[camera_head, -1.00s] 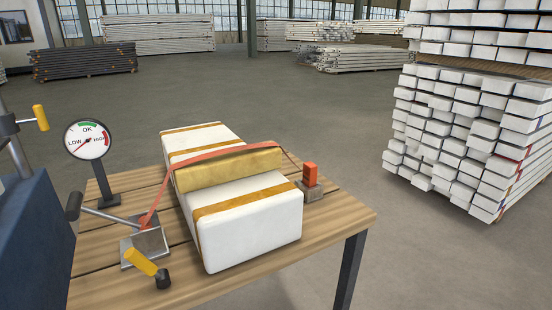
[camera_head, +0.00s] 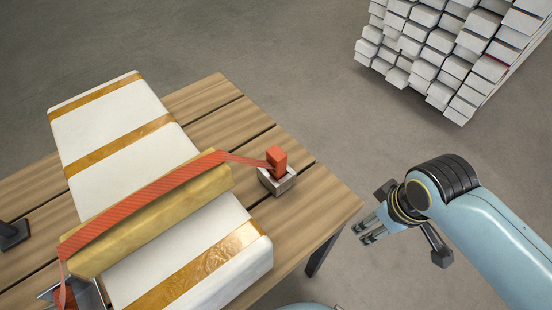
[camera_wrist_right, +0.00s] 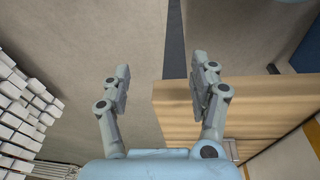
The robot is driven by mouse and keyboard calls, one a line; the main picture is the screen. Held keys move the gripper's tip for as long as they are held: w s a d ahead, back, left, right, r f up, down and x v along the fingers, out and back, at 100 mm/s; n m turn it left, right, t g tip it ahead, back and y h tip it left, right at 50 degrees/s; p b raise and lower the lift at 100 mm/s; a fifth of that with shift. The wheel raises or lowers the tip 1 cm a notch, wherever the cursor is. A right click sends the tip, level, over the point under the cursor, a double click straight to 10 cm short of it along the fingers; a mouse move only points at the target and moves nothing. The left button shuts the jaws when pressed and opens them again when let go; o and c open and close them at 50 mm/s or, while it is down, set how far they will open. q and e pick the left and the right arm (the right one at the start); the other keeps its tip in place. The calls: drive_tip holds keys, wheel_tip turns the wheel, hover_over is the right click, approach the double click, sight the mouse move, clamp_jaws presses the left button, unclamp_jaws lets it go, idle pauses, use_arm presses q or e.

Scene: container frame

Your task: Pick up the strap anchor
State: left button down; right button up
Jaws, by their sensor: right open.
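The strap anchor (camera_head: 277,162) is an orange block in a grey metal base, standing on the wooden table (camera_head: 320,205) near its right edge. The red strap (camera_head: 150,200) runs from it over a yellow-brown padded bar across the white package (camera_head: 110,120). My right gripper (camera_head: 367,231) is to the right of the anchor, past the table edge, apart from it. In the right wrist view its two fingers (camera_wrist_right: 162,70) are spread with nothing between them. I cannot make out the anchor clearly in that view. My left gripper is not in view.
A stack of white bars (camera_head: 450,50) stands on the floor at the back right. The floor (camera_head: 270,60) between it and the table is clear. The package fills much of the table's left and middle.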

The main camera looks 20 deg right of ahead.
drive_tip(key=w+a+r+n+y, duration=0.1)
drive_tip(key=w+a+r+n, duration=0.1)
drive_tip(key=w+r+n, duration=0.1)
drive_tip(key=w+a+r+n+g+p, duration=0.1)
drive_tip(key=w+a+r+n, duration=0.1)
drive_tip(key=w+n, duration=0.1)
drive_tip(key=w+a+r+n+y+p, duration=0.1)
drive_tip(key=w+a+r+n, duration=0.1)
drive_tip(key=w+r+n, duration=0.1)
drive_tip(key=shift+w+a+r+g+y, duration=0.1)
drive_tip(key=shift+w+r+g+y, duration=0.1)
drive_tip(key=shift+w, duration=0.25)
drive_tip(key=shift+w+a+r+g+y, duration=0.1)
drive_tip(key=shift+w+r, duration=0.05)
drive_tip(key=shift+w, duration=0.3)
drive_tip(key=w+a+r+n+g+y+p, duration=0.2)
drive_tip(key=w+a+r+n, duration=0.45)
drive_tip(key=r+n, duration=0.35)
drive_tip(key=b, duration=0.1)
hover_over(277, 152)
drive_tip(key=d, duration=0.2)
drive_tip(key=f, duration=0.3)
drive_tip(key=w+f, duration=0.1)
drive_tip(key=shift+a+f, duration=0.25)
drive_tip(key=shift+f, duration=0.05)
drive_tip(key=x, duration=0.5)
drive_tip(key=shift+s+f+b, duration=0.2)
drive_tip(key=shift+f+b, duration=0.15)
drive_tip(key=shift+c, duration=0.4)
clamp_jaws()
